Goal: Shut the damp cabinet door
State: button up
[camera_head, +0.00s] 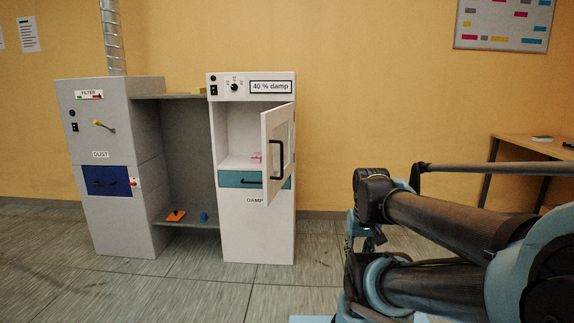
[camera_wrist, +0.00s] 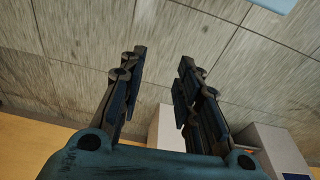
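The white damp cabinet (camera_head: 258,235) stands in the middle of the head view, with a "40 % damp" label at its top. Its door (camera_head: 267,155) is swung wide open, hinged on the right side, with a black handle (camera_head: 281,155) on it. Pink items (camera_head: 257,157) lie on the shelf inside. My gripper (camera_wrist: 157,65) is open and empty in the wrist view, its fingers apart over bare floor. In the head view my arm is at the right, apart from the door, and the fingertips are hard to make out.
A grey dust cabinet (camera_head: 122,225) with a blue drawer (camera_head: 104,181) stands on the left. A grey open shelf (camera_head: 187,226) joins the two cabinets and holds an orange item (camera_head: 176,215). A wooden table (camera_head: 520,142) is at the far right. Floor between the damp cabinet and my arm is clear.

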jog(key=w+a+r+n+g+y, duration=0.1)
jog(key=w+a+r+n+y, duration=0.4)
jog(key=w, duration=0.5)
jog(key=w+a+r+n+y, duration=0.2)
jog(key=w+a+r+y, duration=0.2)
jog(key=w+a+r, duration=0.35)
jog(key=w+d+r+n+y, duration=0.25)
jog(key=w+n+y, duration=0.25)
jog(key=w, duration=0.6)
jog(key=w+d+r+n+y, duration=0.1)
jog(key=w+d+n+y, duration=0.35)
jog(key=w, duration=0.65)
send_over(282, 177)
jog(key=shift+w+f+n+g+h, duration=0.2)
jog(key=shift+w+n+g+h, duration=0.1)
jog(key=shift+w+n, duration=0.15)
grip_shut()
